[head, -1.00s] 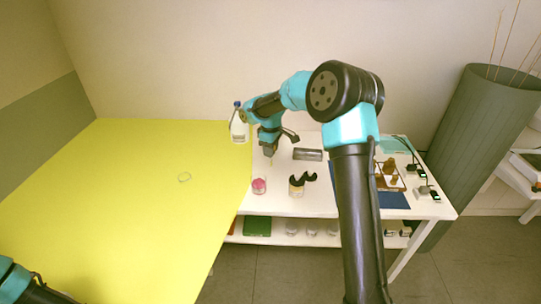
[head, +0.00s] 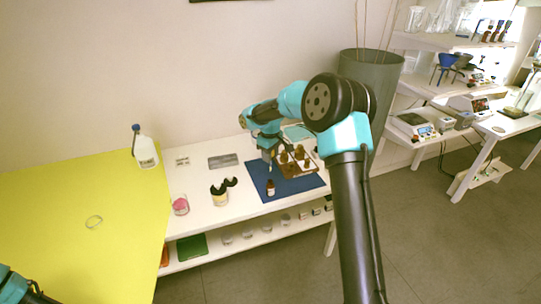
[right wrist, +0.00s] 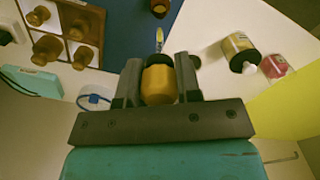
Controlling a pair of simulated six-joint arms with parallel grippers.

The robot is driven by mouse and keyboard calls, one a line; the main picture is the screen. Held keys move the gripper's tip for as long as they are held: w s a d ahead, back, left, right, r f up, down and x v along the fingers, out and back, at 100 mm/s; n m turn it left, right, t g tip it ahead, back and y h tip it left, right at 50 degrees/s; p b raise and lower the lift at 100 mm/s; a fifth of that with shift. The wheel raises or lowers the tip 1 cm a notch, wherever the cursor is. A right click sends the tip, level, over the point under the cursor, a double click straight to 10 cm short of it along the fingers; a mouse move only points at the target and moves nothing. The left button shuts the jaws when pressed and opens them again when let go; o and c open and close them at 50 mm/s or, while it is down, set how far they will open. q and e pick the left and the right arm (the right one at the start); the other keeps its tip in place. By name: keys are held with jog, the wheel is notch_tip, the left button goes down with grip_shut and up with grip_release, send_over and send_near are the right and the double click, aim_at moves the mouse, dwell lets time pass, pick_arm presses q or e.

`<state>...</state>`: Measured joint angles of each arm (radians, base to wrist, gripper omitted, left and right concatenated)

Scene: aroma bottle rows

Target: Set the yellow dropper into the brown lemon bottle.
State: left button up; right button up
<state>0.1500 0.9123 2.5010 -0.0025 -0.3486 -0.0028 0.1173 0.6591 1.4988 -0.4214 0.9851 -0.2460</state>
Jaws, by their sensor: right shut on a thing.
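My right gripper (head: 267,151) is shut on the yellow dropper (right wrist: 160,84), whose amber-yellow bulb sits between the fingers in the right wrist view. The dropper's thin tip points away from the fingers toward a small brown bottle (right wrist: 160,7), cut off at the top edge. In the head view that brown bottle (head: 270,188) stands upright on the blue mat (head: 300,186). The gripper is above the mat, near the bottle, and the dropper's tip looks apart from it. I cannot read the bottle's label. My left gripper is out of view; only part of that arm shows.
A tray (head: 313,172) of several brown bottles stands behind on the mat. Left of the mat are a yellow jar with black parts (head: 220,198), a pink jar (head: 180,206) and a grey block (head: 223,160).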

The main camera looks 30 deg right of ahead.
jog(key=shift+f, duration=0.25)
dwell(0.3)
jog(key=shift+f, duration=1.75)
jog(key=shift+f, duration=0.4)
jog(key=shift+f, duration=0.35)
jog(key=shift+f, duration=1.05)
jog(key=shift+f, duration=0.35)
jog(key=shift+f, duration=1.05)
jog(key=shift+f, duration=0.35)
jog(key=shift+f, duration=0.3)
